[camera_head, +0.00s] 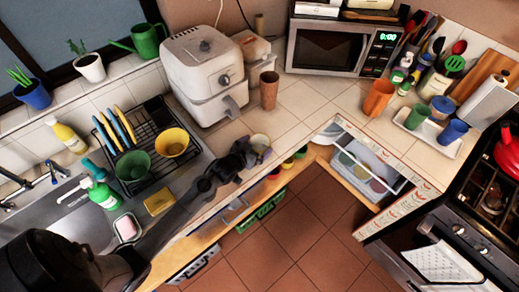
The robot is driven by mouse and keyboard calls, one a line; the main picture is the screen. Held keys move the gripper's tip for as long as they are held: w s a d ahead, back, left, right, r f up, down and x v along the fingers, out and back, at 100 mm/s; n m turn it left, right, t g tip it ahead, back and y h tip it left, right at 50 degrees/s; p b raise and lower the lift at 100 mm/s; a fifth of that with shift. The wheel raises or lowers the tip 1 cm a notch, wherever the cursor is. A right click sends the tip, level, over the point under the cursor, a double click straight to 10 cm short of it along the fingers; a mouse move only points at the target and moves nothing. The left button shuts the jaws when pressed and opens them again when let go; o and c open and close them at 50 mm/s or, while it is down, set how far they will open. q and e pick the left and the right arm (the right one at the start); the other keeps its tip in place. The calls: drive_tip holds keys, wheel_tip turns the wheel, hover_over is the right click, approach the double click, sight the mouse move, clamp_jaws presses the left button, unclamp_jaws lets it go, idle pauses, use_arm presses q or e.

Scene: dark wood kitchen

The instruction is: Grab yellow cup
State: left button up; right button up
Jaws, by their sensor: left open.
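A small pale yellowish cup (260,141) stands near the front edge of the tiled counter (228,136), in the middle of the camera_head view. My left arm comes in from the lower left, and its dark gripper (252,154) is open right beside the cup, at its near left side. The fingers overlap the cup's lower left part in the picture, and I cannot tell whether they touch it. My right gripper is not in view.
A brown cup (269,90) stands behind the yellowish cup, next to the white air fryer (205,72). A dish rack (150,150) holds a yellow bowl (172,142) and a green bowl (132,166) to the left.

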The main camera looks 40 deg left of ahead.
use_arm(q)
drive_tip(key=shift+w+f, duration=0.1)
drive_tip(key=shift+w, duration=0.05)
drive_tip(key=c, duration=1)
